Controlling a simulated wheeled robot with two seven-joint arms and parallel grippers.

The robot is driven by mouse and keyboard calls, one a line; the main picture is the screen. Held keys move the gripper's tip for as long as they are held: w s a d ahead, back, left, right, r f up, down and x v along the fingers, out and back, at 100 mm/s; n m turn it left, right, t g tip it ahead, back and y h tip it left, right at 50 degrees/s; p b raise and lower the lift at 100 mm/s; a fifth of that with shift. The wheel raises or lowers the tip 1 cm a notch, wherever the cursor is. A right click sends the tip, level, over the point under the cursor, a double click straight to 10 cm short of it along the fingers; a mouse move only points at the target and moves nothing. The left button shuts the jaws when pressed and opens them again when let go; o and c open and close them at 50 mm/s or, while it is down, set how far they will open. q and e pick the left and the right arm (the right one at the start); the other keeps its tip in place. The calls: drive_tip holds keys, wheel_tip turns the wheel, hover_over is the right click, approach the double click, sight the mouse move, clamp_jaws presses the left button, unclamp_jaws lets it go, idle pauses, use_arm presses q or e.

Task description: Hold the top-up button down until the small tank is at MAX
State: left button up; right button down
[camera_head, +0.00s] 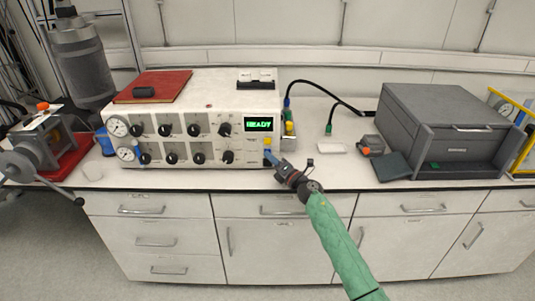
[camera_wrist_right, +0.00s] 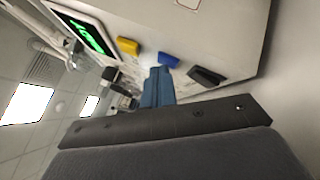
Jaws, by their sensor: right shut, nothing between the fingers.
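A white control unit (camera_head: 205,95) with gauges, black knobs and a green READY display (camera_head: 259,124) stands on the bench. In the right wrist view, a yellow button (camera_wrist_right: 128,46), a blue button (camera_wrist_right: 168,60) and a black button (camera_wrist_right: 207,76) sit in a row on its panel. I see no readable label saying which is the top-up button. My right gripper (camera_head: 272,158) is shut and empty at the panel's lower right. Its blue fingers (camera_wrist_right: 159,73) point at the blue button, very close; I cannot tell if they touch. No small tank with a MAX mark is identifiable. My left gripper is out of view.
A clamp-like apparatus (camera_head: 40,145) stands at left. Black cables run behind. The bench front is clear.

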drive_tip(key=shift+s, duration=0.1)
idle(0.3)
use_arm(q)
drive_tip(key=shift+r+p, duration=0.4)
use_arm(e)
drive_tip(key=shift+s, duration=0.75)
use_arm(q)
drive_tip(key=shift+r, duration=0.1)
use_arm(e)
drive_tip(key=shift+s, duration=0.1)
drive_tip(key=shift+s+p, duration=0.45)
drive_tip(key=shift+s, duration=0.35)
drive_tip(key=shift+s+p, duration=0.55)
drive_tip(key=shift+s, duration=1.1)
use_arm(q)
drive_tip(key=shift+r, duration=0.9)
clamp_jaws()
